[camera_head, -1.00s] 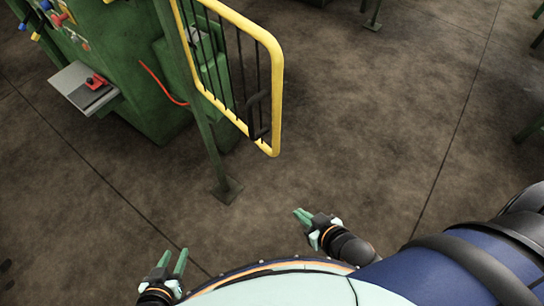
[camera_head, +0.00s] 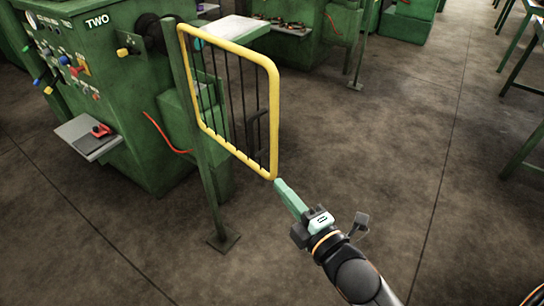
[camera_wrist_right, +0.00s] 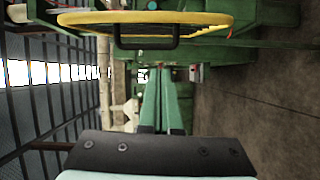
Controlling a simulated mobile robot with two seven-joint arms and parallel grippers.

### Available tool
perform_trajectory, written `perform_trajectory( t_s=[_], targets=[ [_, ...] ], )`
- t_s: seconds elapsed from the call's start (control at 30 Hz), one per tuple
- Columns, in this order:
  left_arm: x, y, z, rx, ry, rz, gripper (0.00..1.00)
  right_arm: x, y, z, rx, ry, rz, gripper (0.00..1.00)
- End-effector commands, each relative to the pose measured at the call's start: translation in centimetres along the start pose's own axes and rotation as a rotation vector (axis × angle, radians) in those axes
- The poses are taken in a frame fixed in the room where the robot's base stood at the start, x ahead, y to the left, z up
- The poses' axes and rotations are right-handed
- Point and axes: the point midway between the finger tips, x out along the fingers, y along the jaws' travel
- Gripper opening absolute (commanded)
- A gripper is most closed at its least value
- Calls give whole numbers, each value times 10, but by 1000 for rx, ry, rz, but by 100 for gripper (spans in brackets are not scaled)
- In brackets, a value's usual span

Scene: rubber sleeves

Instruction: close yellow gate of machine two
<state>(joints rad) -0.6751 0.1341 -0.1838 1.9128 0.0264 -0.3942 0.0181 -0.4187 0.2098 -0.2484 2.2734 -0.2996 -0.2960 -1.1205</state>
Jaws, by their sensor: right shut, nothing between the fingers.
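The yellow gate (camera_head: 273,120), a yellow frame with dark bars, stands swung out from its green post (camera_head: 200,150) beside the green machine marked TWO (camera_head: 110,110). In the right wrist view the gate's yellow rail (camera_wrist_right: 215,21) runs across the top, with a dark handle (camera_wrist_right: 145,42) below it. My right gripper (camera_head: 278,183) is shut and empty, its green fingertips close to the gate's lower outer corner. Its closed fingers (camera_wrist_right: 166,85) also show in the wrist view. I cannot tell whether they touch the gate. My left gripper is out of view.
A grey shelf with a red part (camera_head: 88,138) juts from the machine's front. The post's foot plate (camera_head: 223,239) rests on the floor. Other green machines (camera_head: 290,45) stand behind, and green tables (camera_head: 525,75) at right. The floor right of the gate is clear.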

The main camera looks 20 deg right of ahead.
Motion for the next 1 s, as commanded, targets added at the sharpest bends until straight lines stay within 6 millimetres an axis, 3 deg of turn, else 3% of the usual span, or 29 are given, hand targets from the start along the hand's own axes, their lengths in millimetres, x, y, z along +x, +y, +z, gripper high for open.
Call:
perform_trajectory(
  t_s=[0.1,0.27,0.77,1.0],
  targets=[
    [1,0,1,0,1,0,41,3,12,-2,-74,4,34,0],
    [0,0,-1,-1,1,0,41,15,14,-2,-80,4,37,0],
    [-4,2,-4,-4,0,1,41,101,16,-2,-76,4,35,0],
    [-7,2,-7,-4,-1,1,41,109,18,29,-78,4,32,0]
  ],
)
